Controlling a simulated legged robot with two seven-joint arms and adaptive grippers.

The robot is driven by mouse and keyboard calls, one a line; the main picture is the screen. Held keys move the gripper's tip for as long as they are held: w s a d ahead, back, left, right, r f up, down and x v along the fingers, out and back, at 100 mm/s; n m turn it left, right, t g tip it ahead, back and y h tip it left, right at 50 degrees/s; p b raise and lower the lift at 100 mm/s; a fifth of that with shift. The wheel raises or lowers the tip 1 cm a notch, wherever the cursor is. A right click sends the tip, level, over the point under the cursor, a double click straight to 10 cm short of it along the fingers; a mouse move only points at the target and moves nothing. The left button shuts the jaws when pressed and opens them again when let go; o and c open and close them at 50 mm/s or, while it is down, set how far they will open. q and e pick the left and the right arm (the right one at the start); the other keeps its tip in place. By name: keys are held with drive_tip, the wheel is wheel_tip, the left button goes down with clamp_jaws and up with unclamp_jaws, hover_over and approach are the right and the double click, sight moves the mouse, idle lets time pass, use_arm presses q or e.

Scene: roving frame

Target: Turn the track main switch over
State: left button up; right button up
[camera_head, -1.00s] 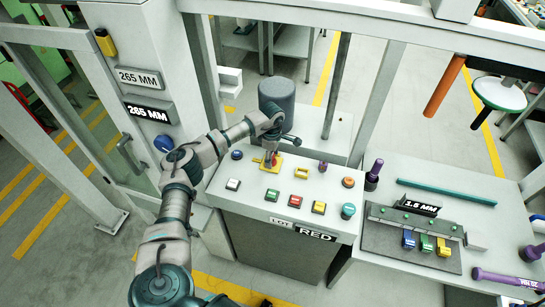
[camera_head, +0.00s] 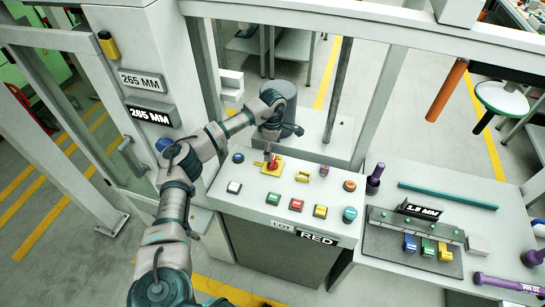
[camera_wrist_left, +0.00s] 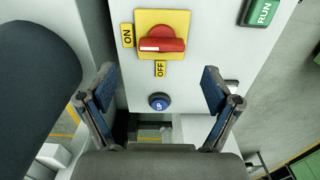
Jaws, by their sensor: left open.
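The main switch (camera_head: 271,166) is a red rotary handle on a yellow plate, at the back left of the sloped white control panel (camera_head: 240,203). In the left wrist view the red handle (camera_wrist_left: 163,45) lies level, its white mark at the left end, on the side of the ON label (camera_wrist_left: 127,35). The OFF label (camera_wrist_left: 160,69) is below the handle. My left gripper (camera_head: 281,140) is open and empty, just behind and above the switch; its spread fingers (camera_wrist_left: 158,75) are apart from the handle. My right gripper is not in view.
A blue button (camera_wrist_left: 159,101) sits close to the switch. Several coloured buttons, such as the green RUN button (camera_wrist_left: 263,12), fill the panel. A dark grey cylinder (camera_head: 287,80) stands behind it. A side table (camera_head: 420,180) with blocks and a ruler-like bar is to the right.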

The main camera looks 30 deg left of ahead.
use_arm(q)
wheel_tip(320, 180, up, 6)
drive_tip(key=shift+a+f, duration=0.15)
drive_tip(key=shift+f, duration=0.1)
idle(0.5)
